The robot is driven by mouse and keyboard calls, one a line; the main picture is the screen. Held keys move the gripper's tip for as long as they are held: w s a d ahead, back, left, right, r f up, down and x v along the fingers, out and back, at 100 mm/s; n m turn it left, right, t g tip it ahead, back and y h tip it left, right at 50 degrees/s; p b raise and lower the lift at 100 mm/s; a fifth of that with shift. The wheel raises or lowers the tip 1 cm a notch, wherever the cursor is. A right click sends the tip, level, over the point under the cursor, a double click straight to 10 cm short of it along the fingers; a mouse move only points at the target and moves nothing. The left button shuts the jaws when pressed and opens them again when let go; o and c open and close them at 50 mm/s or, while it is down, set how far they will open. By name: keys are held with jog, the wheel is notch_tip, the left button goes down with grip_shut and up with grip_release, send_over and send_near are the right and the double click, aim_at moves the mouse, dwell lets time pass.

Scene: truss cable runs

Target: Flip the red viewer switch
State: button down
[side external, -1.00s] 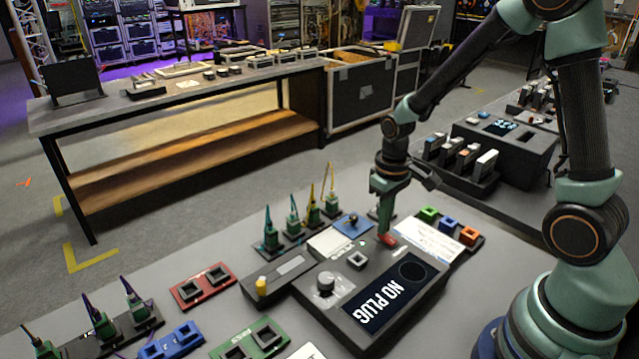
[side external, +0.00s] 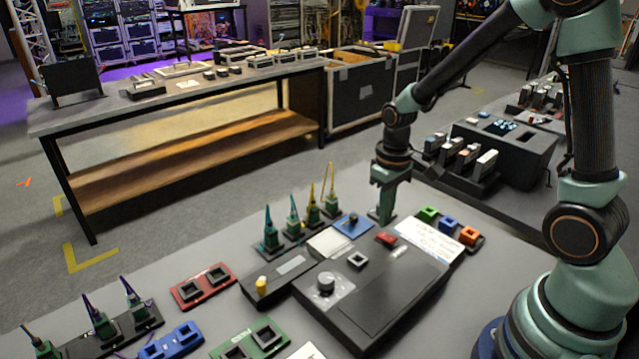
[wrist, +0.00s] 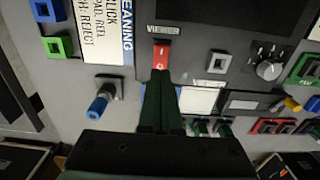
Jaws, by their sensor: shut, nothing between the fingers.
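The red viewer switch (side external: 386,239) sits near the back edge of the dark console (side external: 345,315). In the wrist view the red switch (wrist: 161,55) stands just under the word VIEWER, with a white mark on it. My gripper (side external: 381,217) is low beside the switch, on its far side. In the wrist view my gripper's fingers (wrist: 160,78) are shut together and empty, with their tips right at the switch's lower end; I cannot tell whether they touch it. The console's screen (side external: 385,300) is dark and blank.
A grey knob (side external: 325,282) and a small white-rimmed button (side external: 357,260) are on the console. Green, blue and orange sockets (side external: 448,223) lie to the right.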

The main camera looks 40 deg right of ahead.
jog(key=shift+r, duration=2.2)
notch_tip(320, 180, up, 12)
jog(key=t, duration=0.5)
send_over(383, 235)
jog(key=s+a, duration=0.4)
jog(key=s, duration=0.1)
jog(key=shift+s+a+r+t, duration=0.3)
jog(key=shift+s+r, duration=0.05)
jog(key=shift+s, duration=0.2)
